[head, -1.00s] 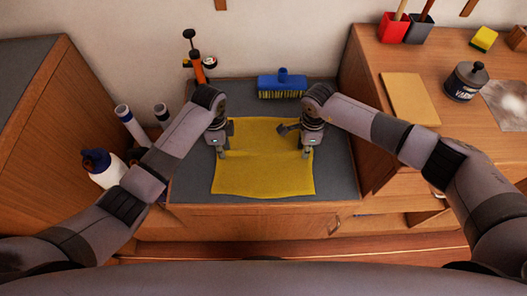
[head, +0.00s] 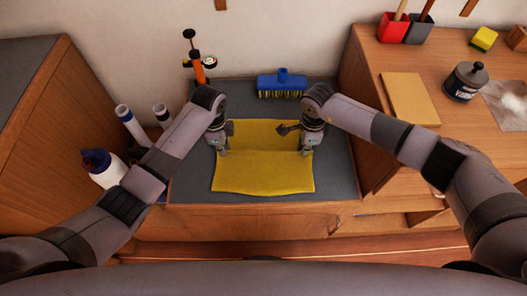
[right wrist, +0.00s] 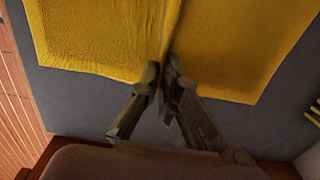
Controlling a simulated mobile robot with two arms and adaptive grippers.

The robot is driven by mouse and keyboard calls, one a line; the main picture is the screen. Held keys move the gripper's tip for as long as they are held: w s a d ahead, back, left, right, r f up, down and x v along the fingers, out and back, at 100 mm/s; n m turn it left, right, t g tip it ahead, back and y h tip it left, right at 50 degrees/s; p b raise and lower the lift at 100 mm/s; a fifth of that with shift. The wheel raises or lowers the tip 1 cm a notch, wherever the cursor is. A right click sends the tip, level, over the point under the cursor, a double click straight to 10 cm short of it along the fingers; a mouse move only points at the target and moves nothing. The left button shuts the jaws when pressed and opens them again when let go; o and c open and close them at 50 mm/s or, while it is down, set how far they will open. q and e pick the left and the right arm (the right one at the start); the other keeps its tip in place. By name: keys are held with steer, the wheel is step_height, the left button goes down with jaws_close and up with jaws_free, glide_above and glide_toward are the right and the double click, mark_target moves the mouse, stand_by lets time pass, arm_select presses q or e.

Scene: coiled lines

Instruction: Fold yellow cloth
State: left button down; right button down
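The yellow cloth (head: 264,175) lies on the grey top of the low cabinet, with a raised ridge running across its middle. My left gripper (head: 223,152) is at the left end of this ridge and appears shut on the cloth; its fingertips are small in the head view. My right gripper (head: 305,151) is at the right end. In the right wrist view its fingertips (right wrist: 161,75) are together on a pinched fold of the cloth (right wrist: 95,35), which spreads out on both sides of them.
A blue brush (head: 282,83) stands behind the cloth, and an orange tool (head: 197,70) is at the back left. White bottles (head: 103,170) are left of the cabinet. A higher wooden counter (head: 370,80) is on the right. Bare grey top (head: 335,170) surrounds the cloth.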

steer(key=shift+s, duration=0.15)
stand_by(0.3)
